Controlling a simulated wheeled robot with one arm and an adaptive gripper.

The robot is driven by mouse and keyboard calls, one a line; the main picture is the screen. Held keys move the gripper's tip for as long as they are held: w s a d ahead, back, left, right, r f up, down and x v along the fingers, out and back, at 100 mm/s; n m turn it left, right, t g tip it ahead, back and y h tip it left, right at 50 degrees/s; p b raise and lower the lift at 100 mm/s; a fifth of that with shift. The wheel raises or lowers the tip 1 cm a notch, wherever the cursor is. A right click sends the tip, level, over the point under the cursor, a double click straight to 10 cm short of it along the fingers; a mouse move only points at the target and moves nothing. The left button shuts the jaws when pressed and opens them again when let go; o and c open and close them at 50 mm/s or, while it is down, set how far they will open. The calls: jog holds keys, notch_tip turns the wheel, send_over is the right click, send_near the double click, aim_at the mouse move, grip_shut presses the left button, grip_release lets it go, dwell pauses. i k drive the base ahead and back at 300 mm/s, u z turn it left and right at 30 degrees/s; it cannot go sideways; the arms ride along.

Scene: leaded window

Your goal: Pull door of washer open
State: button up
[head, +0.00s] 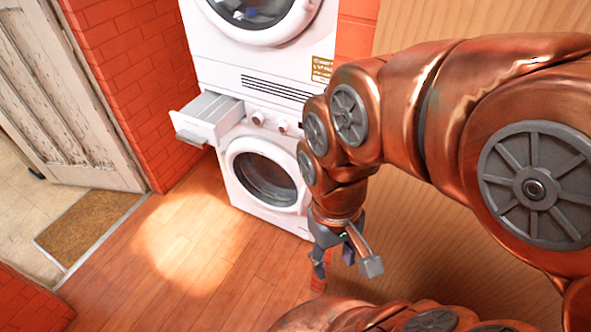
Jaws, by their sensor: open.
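The white washer (250,180) stands against the red brick wall, below a second white machine. Its round door (265,178), with a dark glass and white rim, looks shut. My gripper (345,270) is open and empty, pointing down to the right of the washer and nearer to me. It looks apart from the door. My arm covers the right side of the washer front, so I cannot tell where the door's handle is.
A detergent drawer (208,118) sticks out at the washer's upper left, above the door. The stacked upper machine (255,50) has its own round door (250,15). Wooden floor (190,245) is clear in front. A worn white door (65,95) and brown mat (90,222) are at left.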

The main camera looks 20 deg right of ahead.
aim_at(241, 147)
jog(key=z, duration=0.15)
jog(key=k, duration=1.05)
jog(key=u, duration=1.15)
jog(key=i, duration=1.4)
jog(key=z, duration=0.4)
